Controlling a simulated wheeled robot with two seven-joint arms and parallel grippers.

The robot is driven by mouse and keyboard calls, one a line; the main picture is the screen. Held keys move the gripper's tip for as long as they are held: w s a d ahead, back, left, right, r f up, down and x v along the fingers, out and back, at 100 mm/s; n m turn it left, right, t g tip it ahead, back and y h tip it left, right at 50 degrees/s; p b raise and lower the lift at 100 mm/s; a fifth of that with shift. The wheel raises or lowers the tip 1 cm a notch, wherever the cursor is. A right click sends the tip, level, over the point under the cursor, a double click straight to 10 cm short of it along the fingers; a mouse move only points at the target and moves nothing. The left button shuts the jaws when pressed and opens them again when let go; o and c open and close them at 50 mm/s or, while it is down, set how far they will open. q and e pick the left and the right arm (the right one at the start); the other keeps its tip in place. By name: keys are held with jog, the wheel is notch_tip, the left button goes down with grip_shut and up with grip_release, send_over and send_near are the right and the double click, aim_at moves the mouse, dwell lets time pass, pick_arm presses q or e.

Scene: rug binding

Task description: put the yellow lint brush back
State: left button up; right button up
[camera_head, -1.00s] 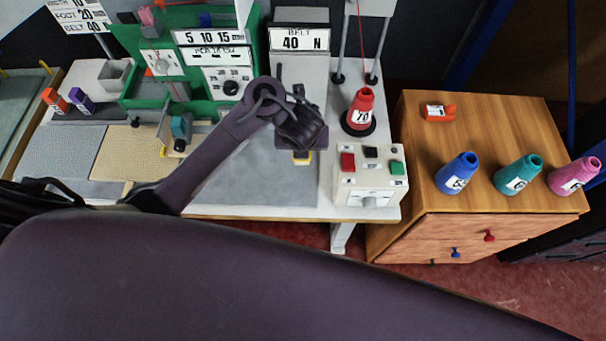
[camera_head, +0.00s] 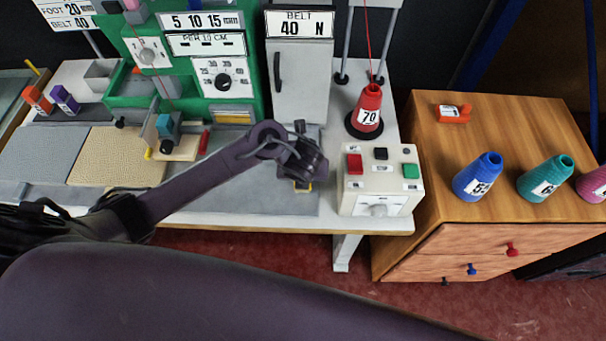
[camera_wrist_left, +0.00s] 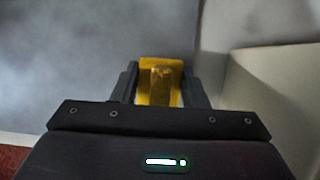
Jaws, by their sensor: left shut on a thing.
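The yellow lint brush (camera_wrist_left: 161,80) is between the two fingers of my left gripper (camera_wrist_left: 160,85) in the left wrist view, and the gripper is shut on it. The gripper is over the grey surface of the white table (camera_head: 240,190), left of the control box. The rest of the brush is hidden by the gripper. I cannot tell whether the brush touches the table. My right gripper is not in view.
The control box (camera_head: 378,205) with red, black and green buttons stands close on the right. Behind are a red thread cone (camera_head: 369,108) and the green machine (camera_head: 190,60). A wooden cabinet (camera_head: 480,120) with several cones and an orange tool (camera_head: 453,113) stands at the right.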

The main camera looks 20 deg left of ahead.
pick_arm(q)
jog(key=o, duration=0.6)
jog(key=shift+o, duration=1.4)
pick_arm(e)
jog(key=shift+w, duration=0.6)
pick_arm(q)
jog(key=p+v, duration=0.8)
jog(key=v, duration=0.4)
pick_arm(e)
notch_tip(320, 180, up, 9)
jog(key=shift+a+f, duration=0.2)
pick_arm(q)
jog(key=shift+s+d+f, duration=0.1)
jog(key=shift+s, duration=0.05)
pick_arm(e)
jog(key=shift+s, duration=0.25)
